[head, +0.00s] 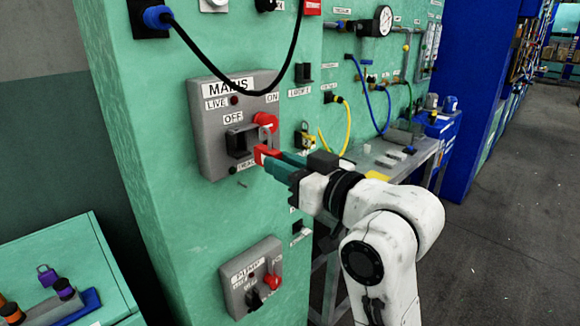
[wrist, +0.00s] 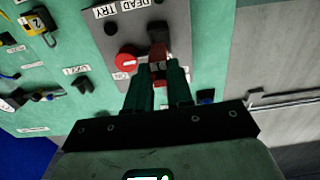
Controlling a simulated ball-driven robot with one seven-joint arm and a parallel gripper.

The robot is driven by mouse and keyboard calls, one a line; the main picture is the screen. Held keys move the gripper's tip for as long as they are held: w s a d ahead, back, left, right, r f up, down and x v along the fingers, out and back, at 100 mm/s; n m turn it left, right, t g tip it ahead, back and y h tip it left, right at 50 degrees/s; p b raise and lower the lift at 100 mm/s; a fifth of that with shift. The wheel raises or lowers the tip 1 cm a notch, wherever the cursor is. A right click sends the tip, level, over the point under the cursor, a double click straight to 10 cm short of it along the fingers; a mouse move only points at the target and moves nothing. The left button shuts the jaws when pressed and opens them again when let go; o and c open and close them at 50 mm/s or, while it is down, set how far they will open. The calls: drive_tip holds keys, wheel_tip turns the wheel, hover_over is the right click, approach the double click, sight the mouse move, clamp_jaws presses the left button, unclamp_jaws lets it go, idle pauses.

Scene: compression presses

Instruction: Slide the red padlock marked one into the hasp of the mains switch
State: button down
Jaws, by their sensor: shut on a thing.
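The mains switch (head: 208,150) is a grey box on the green panel, with a red knob (head: 264,120) and a dark hasp part (head: 238,143) on its front. My gripper (head: 272,158) is shut on the red padlock (head: 262,155), just in front of the box, right of the hasp. Its grey shackle points up towards the knob; whether it touches or enters the hasp I cannot tell. In the wrist view the padlock (wrist: 159,68) sits between the green fingers, beside the red knob (wrist: 126,62). The number on it is not readable.
A blue-plugged black cable (head: 290,65) loops across the box's upper front. A pump switch (head: 238,290) with a red knob sits lower on the panel. A yellow padlock marked two (wrist: 38,22) hangs nearby. A metal bench (head: 400,165) stands right; a purple padlock (head: 47,276) is at lower left.

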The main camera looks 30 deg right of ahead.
sight(256, 152)
drive_tip(key=shift+x, duration=2.1)
drive_tip(key=shift+r+p, duration=0.1)
drive_tip(key=shift+p, duration=0.55)
drive_tip(key=shift+x, duration=1.8)
drive_tip(key=c, duration=0.9)
unclamp_jaws()
drive_tip(key=b+v, duration=0.1)
drive_tip(key=v, duration=0.9)
drive_tip(key=shift+s+d, duration=0.15)
drive_tip(key=shift+s, duration=0.2)
